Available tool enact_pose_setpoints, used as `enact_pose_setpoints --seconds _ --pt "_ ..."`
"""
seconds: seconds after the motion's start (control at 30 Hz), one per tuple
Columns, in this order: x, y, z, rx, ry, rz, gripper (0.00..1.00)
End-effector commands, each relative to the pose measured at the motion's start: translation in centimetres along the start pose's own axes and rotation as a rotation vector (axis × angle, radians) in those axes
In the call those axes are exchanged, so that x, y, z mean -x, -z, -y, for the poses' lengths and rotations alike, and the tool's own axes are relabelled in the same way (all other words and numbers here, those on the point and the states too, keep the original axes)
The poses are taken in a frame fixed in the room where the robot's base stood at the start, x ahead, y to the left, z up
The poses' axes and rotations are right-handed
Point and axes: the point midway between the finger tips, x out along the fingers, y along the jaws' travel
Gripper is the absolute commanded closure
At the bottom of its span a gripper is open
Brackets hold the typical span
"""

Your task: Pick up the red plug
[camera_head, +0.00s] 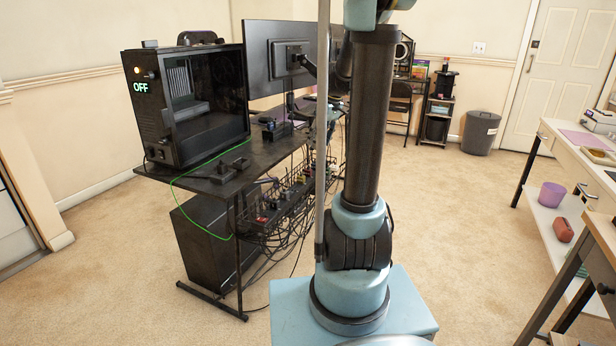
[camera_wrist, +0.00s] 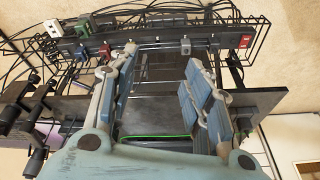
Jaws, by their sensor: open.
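In the wrist view a dark power strip runs across the top, with several plugs and cables on it. A small dark red plug (camera_wrist: 105,51) sits on its left part, near the left fingertip. A brighter red block (camera_wrist: 245,40) is at the strip's right end; I cannot tell whether it is a plug or a switch. My gripper (camera_wrist: 160,56) is open and empty, its two blue-padded fingers apart below the strip. In the head view a small red spot (camera_head: 262,219) shows on the strip under the desk. My gripper is out of the head view.
A black desk (camera_head: 205,185) carries a PC case (camera_head: 187,105) reading OFF and a monitor (camera_head: 270,55). A wire cable basket (camera_head: 290,205) hangs along its edge, full of tangled cables. A black box (camera_head: 205,245) stands beneath. The carpet at left is clear.

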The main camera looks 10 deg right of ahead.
Motion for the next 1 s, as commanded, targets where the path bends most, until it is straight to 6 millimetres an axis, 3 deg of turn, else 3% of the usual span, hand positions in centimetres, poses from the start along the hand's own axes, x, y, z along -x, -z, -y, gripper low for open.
enact_pose_setpoints --seconds 0.3,0.6,0.8,1.0 --pt "-3.6 4.8 -7.5 0.144 0.03 -0.043 0.55" --pt "-7.7 7.7 -13.4 0.266 0.049 -0.083 0.55" --pt "-9.0 8.3 -14.9 0.301 0.053 -0.095 0.55" --pt "-11.1 8.6 -14.9 0.305 0.053 -0.096 0.55"
